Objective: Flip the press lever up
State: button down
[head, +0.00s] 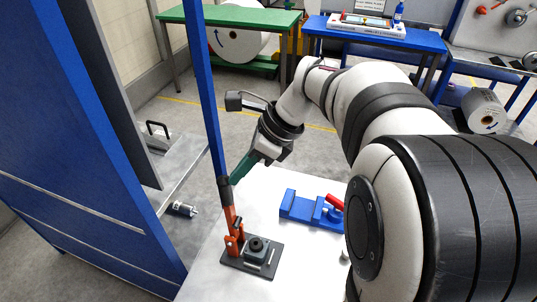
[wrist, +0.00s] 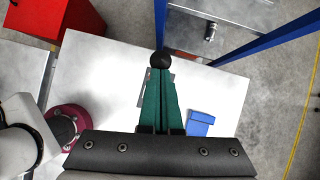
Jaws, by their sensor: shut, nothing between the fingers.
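The press (head: 261,251) stands on a dark base plate at the front of the white table in the head view. Its orange lever (head: 230,215) rises steeply from the pivot to a dark end, leaning slightly left in the picture. My gripper (head: 233,181) has green fingers, shut and empty, with the tips close beside the lever's upper end. In the wrist view a round black knob (wrist: 160,60) sits right at the tips of my gripper (wrist: 160,70). I cannot tell whether they touch. The fingers hide most of the press there.
A blue fixture (head: 305,208) with a red handle lies right of the press. A blue post (head: 206,90) rises close behind the lever in the picture. A large blue panel (head: 85,150) fills the left. The white table (head: 205,285) is otherwise mostly bare.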

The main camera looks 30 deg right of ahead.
jog(key=shift+w+a, duration=1.35)
jog(key=shift+a, duration=0.05)
